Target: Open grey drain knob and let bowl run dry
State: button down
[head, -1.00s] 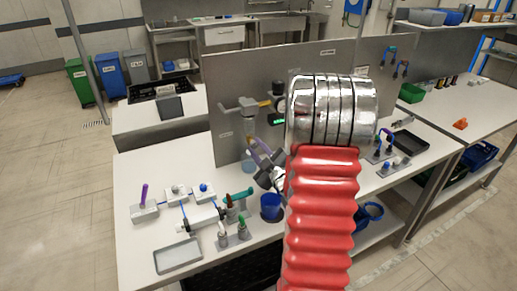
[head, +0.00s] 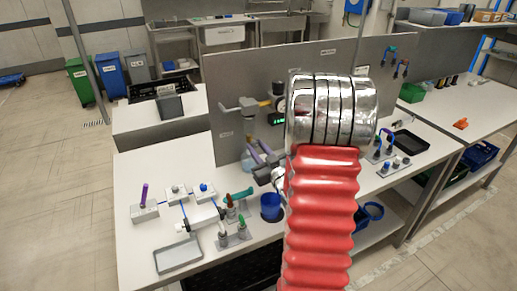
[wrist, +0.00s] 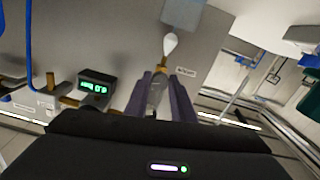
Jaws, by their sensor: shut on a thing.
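My gripper (wrist: 162,78) shows in the wrist view with its two purple-grey fingers shut on a grey knob (wrist: 155,94). A white rounded piece (wrist: 170,45) stands just beyond the fingertips, with a pale blue-grey block (wrist: 184,14) beyond it. In the head view my gripper (head: 259,153) is in front of the upright grey panel, left of my arm. A pale bluish bowl (head: 246,161) shows partly behind the fingers. Its water level cannot be made out. The knob is hidden in the head view.
A green-lit display (wrist: 95,87) and brass fittings are left of the fingers in the wrist view. A blue cup (head: 270,207), several valves and a grey tray (head: 178,255) stand on the white bench.

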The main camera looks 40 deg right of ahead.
jog(key=shift+m, duration=0.4)
jog(key=c, duration=1.5)
grip_release()
